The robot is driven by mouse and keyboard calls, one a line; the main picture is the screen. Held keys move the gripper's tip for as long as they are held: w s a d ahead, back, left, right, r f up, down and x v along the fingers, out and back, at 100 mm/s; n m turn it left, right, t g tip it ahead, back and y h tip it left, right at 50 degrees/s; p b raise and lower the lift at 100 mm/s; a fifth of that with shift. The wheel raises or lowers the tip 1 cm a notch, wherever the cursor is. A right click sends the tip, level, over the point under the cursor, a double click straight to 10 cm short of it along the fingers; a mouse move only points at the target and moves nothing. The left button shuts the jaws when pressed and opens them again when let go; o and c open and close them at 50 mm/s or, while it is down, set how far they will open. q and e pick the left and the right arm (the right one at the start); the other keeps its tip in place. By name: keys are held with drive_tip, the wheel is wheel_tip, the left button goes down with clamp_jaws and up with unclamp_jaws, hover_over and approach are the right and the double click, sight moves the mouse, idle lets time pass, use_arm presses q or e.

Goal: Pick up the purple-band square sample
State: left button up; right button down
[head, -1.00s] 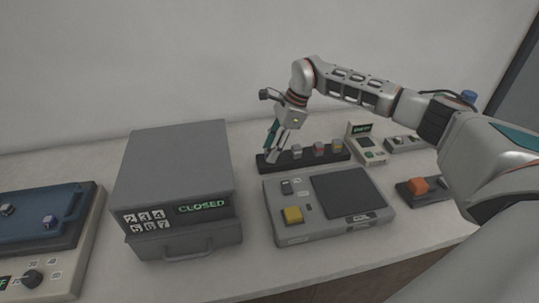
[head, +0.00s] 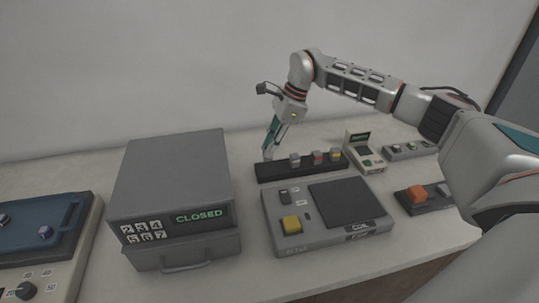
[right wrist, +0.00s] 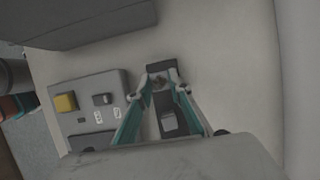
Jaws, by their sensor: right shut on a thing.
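My right gripper (head: 268,154) points down at the left end of the dark sample rack (head: 262,173). In the right wrist view its fingertips (right wrist: 159,76) close on a small brownish-grey sample (right wrist: 159,84) at the rack's end. The fingers cover much of this sample, and I cannot make out its band colour. I cannot tell whether it touches the rack. A grey sample (head: 294,158), a red-banded one (head: 318,157) and a yellow-banded one (head: 335,155) stand in the rack to the right. My left gripper is not in view.
A control panel (head: 275,222) with a yellow button (head: 291,225) and a dark pad (head: 347,201) lies in front of the rack. A grey cabinet (head: 170,175) reading CLOSED stands to the left. A small screen device (head: 363,152) is at the rack's right.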

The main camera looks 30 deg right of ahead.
wheel_tip(320, 180, up, 16)
idle(0.5)
drive_tip(key=shift+f, duration=0.15)
